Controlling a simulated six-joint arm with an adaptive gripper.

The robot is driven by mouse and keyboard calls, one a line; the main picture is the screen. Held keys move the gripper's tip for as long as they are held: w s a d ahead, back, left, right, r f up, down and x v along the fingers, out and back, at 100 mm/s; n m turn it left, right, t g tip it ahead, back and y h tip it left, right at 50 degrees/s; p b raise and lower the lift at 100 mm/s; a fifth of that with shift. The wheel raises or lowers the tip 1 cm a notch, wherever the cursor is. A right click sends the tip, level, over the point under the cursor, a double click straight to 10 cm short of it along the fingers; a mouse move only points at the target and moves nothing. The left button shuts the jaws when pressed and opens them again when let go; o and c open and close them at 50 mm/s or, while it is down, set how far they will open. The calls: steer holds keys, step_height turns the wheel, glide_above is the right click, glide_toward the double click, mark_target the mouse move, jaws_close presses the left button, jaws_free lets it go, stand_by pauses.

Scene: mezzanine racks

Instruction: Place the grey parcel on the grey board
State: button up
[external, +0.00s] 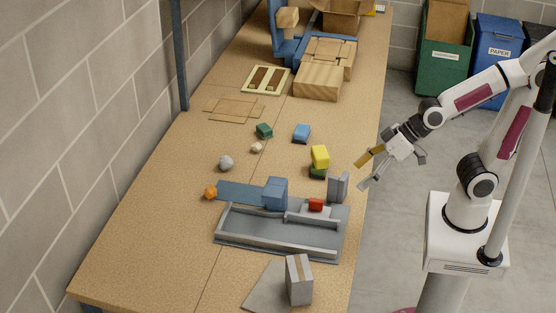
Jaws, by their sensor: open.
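The grey parcel (299,281), an upright box with a tan tape strip, stands near the front edge of the table. The grey board (266,287) is a thin flat sheet at its left. The parcel hides the board's right part, and I cannot tell whether the parcel rests on the board or just beside it. My gripper (362,175) is open and empty, above the table's right edge, well behind and to the right of the parcel.
A grey walled tray (281,232) lies behind the parcel, with a blue box (275,193), a red block (316,205) and a grey upright block (338,186) around it. A yellow block (320,156) stands behind. The left table front is clear.

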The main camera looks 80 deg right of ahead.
steer(key=s+d+r+m+g+h, duration=0.1)
steer(key=s+d+g+h, duration=0.1)
steer(key=s+d, duration=1)
steer(key=shift+s+r+g+h, duration=0.25)
steer(key=shift+s+h, duration=0.35)
steer(key=shift+s, duration=0.4)
steer(key=shift+o, duration=0.4)
steer(key=shift+w, duration=0.1)
stand_by(0.6)
steer(key=w+a+f+n+t+y, duration=0.25)
steer(key=w+a+y, duration=0.25)
steer(key=w+a, duration=1.4)
steer(key=a+f+n+t, duration=0.1)
steer(key=a+f, duration=0.3)
steer(key=a, duration=0.6)
steer(key=a+f+n+t, duration=0.1)
steer(key=a+f+t, duration=0.2)
steer(key=a, duration=0.6)
steer(key=shift+a+f, duration=0.4)
steer(key=shift+f, duration=0.8)
